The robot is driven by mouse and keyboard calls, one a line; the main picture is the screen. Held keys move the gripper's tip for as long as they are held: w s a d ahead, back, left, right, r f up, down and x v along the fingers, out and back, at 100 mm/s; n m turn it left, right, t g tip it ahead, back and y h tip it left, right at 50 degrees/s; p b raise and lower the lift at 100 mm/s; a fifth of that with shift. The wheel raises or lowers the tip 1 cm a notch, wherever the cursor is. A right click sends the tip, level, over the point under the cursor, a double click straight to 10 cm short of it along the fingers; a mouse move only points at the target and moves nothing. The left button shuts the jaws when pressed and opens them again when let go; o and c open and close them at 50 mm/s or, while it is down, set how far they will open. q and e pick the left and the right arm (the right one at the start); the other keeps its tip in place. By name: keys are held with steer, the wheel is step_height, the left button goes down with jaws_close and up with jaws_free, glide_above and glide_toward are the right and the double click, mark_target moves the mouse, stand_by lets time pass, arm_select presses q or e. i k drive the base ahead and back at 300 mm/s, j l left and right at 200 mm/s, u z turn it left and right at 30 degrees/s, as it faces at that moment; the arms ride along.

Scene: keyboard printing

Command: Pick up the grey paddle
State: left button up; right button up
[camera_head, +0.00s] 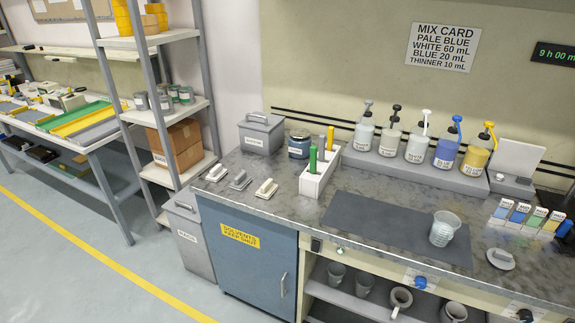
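No paddle is plainly recognisable. A small grey piece with a raised grip (240,180) lies on the left part of the grey counter, between a white one (216,172) and a cream one (266,188) of similar shape. I cannot tell whether it is the grey paddle. A white upright holder (318,180) behind them to the right has green handles (313,159) and a yellow handle (330,138) sticking up; no grey handle shows there. Neither of my grippers is in view.
A dark mat (385,222) bears a clear cup (444,229). Several pump bottles (415,149) stand on a raised ledge behind. A grey lidded box (261,134) and a dark jar (298,145) stand at the back left. A round grey lid (501,259) lies right.

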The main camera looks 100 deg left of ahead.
mark_target(322, 138)
steer(key=u, duration=3.25)
